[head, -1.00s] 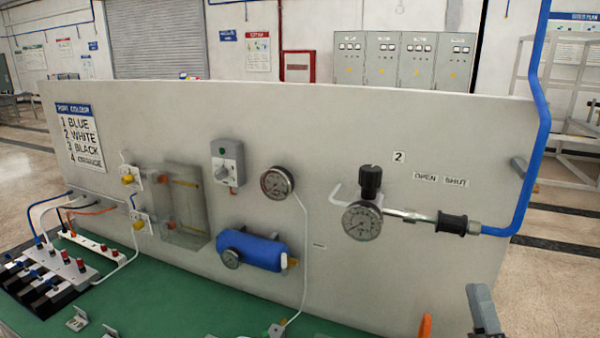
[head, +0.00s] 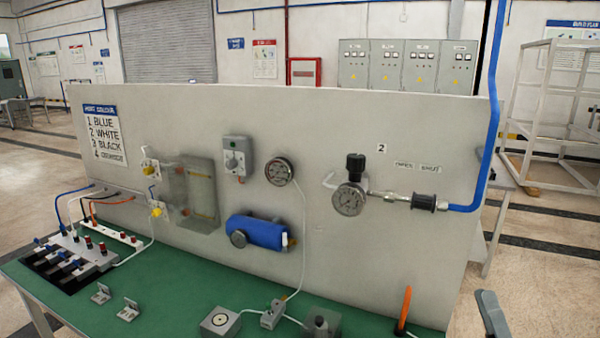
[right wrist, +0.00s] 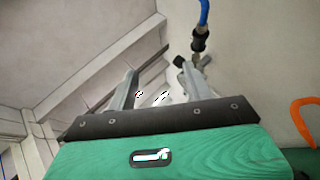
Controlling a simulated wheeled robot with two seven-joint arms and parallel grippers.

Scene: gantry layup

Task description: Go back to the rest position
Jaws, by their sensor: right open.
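My right gripper (head: 492,313) shows only in part at the lower right edge of the head view, beyond the right end of the green bench. In the right wrist view its two fingers (right wrist: 160,88) stand apart with nothing held between them. The black sleeve on the blue hose (right wrist: 199,40) lies beyond the fingertips, apart from them. My left gripper is not in view.
The upright grey panel (head: 330,115) carries gauges, a blue cylinder (head: 257,232) and a blue hose (head: 488,130). It stands on the green bench (head: 160,285). An orange upright piece (head: 405,308) is near the right gripper. Open floor (head: 545,260) lies to the right.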

